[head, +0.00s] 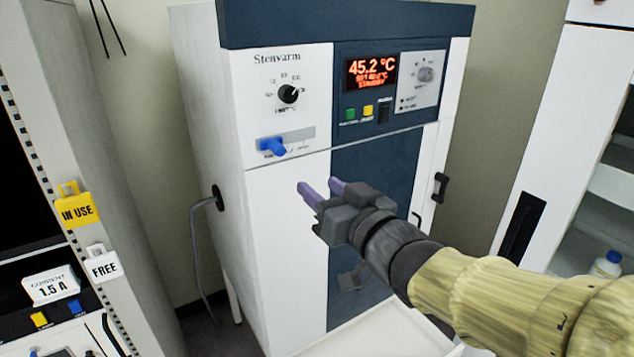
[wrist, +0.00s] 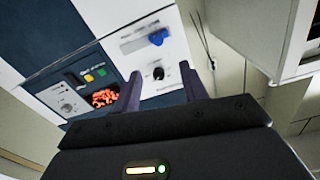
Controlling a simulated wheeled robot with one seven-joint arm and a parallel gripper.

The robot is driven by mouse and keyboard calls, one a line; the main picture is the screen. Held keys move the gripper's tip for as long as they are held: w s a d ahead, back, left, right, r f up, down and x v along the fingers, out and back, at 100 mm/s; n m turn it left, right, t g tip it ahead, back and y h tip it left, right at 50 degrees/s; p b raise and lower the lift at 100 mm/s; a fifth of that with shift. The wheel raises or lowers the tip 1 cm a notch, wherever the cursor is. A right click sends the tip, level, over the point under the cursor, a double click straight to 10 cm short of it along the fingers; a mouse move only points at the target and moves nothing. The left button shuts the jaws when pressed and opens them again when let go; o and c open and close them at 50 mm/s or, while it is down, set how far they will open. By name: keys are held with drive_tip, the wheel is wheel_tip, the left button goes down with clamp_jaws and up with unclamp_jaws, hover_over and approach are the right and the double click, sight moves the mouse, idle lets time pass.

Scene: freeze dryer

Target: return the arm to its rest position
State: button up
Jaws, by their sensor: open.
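My gripper (head: 320,189) is open and empty, held up in front of the freeze dryer (head: 285,230). Its two purple fingers point up and left toward the cabinet front, below the blue lever (head: 272,146). I cannot tell the exact gap to the cabinet. In the wrist view the fingers of my gripper (wrist: 160,85) stand apart with nothing between them. The freeze dryer's panel shows there with its red display (wrist: 103,97) and the blue lever (wrist: 157,38). My arm comes in from the lower right.
The freeze dryer has a black dial (head: 288,94), a lit display (head: 371,72) reading 45.2 °C, and a dark door handle (head: 440,187). A white tray-like surface (head: 375,338) lies below my arm. A rack with "IN USE" (head: 77,210) and "FREE" (head: 104,266) tags stands left; shelves with a bottle (head: 607,264) stand right.

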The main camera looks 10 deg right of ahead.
drive_tip(key=shift+f, duration=0.1)
drive_tip(key=w+d+f+m+g+h, duration=0.1)
drive_tip(key=d+f+m+g+h, duration=0.35)
drive_tip(key=f, duration=0.95)
drive_tip(key=s+d+f+n+g+h, duration=0.1)
drive_tip(key=s+d+f+g+h, duration=0.2)
drive_tip(key=s+f+g, duration=0.6)
wheel_tip(320, 180, down, 6)
drive_tip(key=shift+s+d+r, duration=0.25)
drive_tip(key=shift+s+d, duration=0.05)
drive_tip(key=shift+s, duration=0.5)
drive_tip(key=shift+c, duration=0.7)
drive_tip(key=shift+w, duration=0.1)
